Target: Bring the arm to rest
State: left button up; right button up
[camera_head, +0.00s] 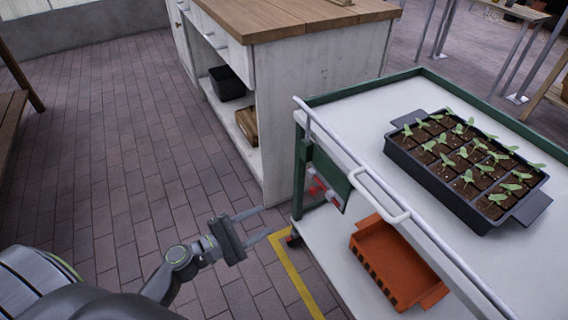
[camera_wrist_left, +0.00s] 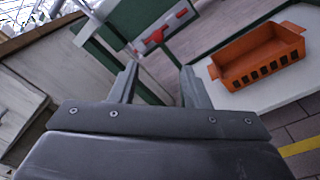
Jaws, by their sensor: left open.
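My left gripper (camera_head: 262,224) is open and empty, held over the brick floor at the left of the cart. Its two fingers are spread and point right, towards the gap between the cabinet and the cart. In the left wrist view the two fingers (camera_wrist_left: 158,84) stand apart with nothing between them. The cart's green post and a red-handled fitting show beyond them. My left arm comes in from the lower left of the head view. My right gripper is in neither view.
The cart (camera_head: 345,115) has a seedling tray (camera_head: 425,180) on top and an orange crate (camera_head: 400,265) on its lower shelf. A white cabinet (camera_head: 300,110) with a wooden top stands behind the gripper. Brick floor (camera_head: 110,170) lies free to the left; a yellow line (camera_head: 295,275) runs beside the cart.

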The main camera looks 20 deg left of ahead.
pick_arm(q)
jog(key=s+d+f+m+g+y, duration=0.2)
jog(key=s+d+f+m+g, duration=0.3)
jog(key=s+f+m+g, duration=0.5)
jog(key=s+a+f+m+g+y+p, duration=0.1)
jog(key=s+a+f+m+y+p, duration=0.2)
jog(key=s, duration=0.5)
jog(key=s+a+f+m+g+y+p, duration=0.1)
jog(key=s+a+f+m+y+p, duration=0.2)
jog(key=s+f+p, duration=0.3)
jog(key=s+a+f+m+g+y+p, duration=0.1)
jog(key=s+a+f+p, duration=0.4)
jog(key=s+p, duration=0.5)
jog(key=m+y+p, duration=0.1)
jog(key=m, duration=0.1)
jog(key=shift+s+a+f+m+g+y, duration=0.3)
jog(key=shift+s+f+m+g+y, duration=0.05)
jog(key=shift+m+g+y, duration=0.05)
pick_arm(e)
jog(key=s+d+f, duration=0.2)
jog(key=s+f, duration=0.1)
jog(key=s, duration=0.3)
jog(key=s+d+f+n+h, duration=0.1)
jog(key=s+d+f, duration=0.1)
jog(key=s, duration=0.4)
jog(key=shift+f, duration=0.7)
